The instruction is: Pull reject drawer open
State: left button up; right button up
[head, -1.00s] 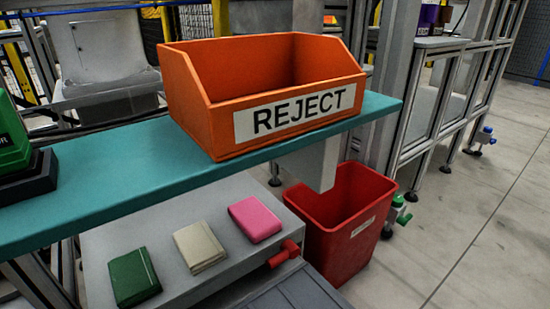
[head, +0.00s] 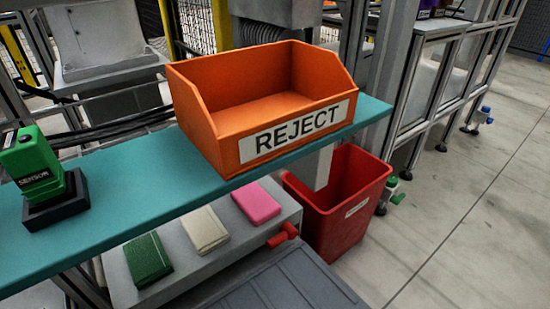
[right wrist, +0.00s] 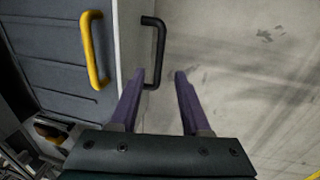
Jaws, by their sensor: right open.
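In the head view an orange open-front bin labelled REJECT (head: 262,108) stands on a teal shelf. In the right wrist view a black bar handle (right wrist: 160,40) sticks out from the side of a grey cabinet, and a yellow bar handle (right wrist: 92,50) is on its grey ribbed panel (right wrist: 50,40). My right gripper (right wrist: 158,80) is open and empty, its two fingertips just short of the black handle's lower end. I cannot tell whether they touch it. No drawer label shows in this view. My left gripper is out of view.
On the teal shelf (head: 120,200) stands a green sensor (head: 32,165). Below are green (head: 148,260), cream (head: 204,232) and pink (head: 256,202) blocks, with a red knob (head: 283,236). A grey ribbed top (head: 280,285) and red bin (head: 345,230) stand nearby. Floor at right is clear.

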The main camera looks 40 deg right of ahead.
pick_arm(q)
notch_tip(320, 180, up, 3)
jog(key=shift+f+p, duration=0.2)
jog(key=shift+p, duration=0.55)
pick_arm(e)
jog(key=r, duration=0.3)
jog(key=shift+s+r, duration=0.1)
jog(key=shift+s, duration=0.2)
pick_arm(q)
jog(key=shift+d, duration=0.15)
